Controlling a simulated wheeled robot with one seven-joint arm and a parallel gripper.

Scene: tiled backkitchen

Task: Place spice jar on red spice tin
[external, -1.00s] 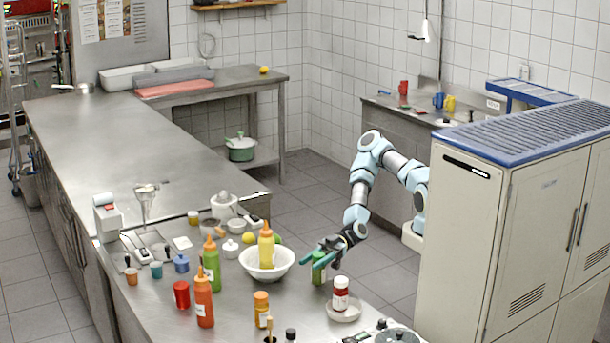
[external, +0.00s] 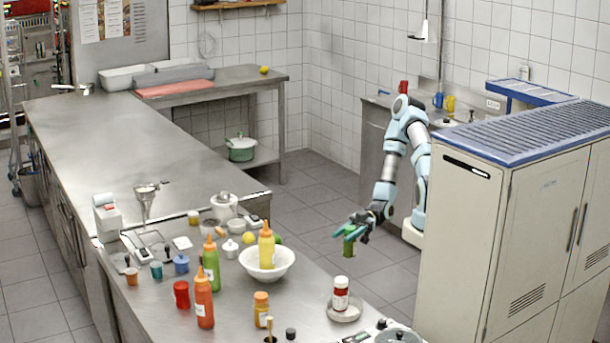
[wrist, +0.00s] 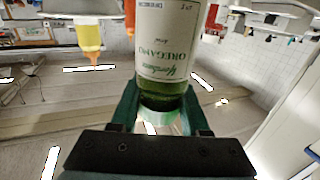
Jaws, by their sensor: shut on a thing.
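The spice jar (external: 349,246) is green, held in my gripper (external: 353,230) off the right edge of the steel counter, above the floor in the external view. In the wrist view the jar (wrist: 166,50) stands between the two fingers of my gripper (wrist: 159,102), and its white label reads oregano upside down. My gripper is shut on it. A plain red tin (external: 181,294) stands on the counter at the front left, well away from my gripper, left of the red squeeze bottle. Its top looks clear.
A white bowl (external: 279,270) with a yellow squeeze bottle (external: 266,245) stands between the jar and the red tin. Green (external: 211,266) and red squeeze bottles (external: 204,303) stand close to the tin. A white-capped jar (external: 340,292) sits in a dish (external: 344,314) near the counter's right edge.

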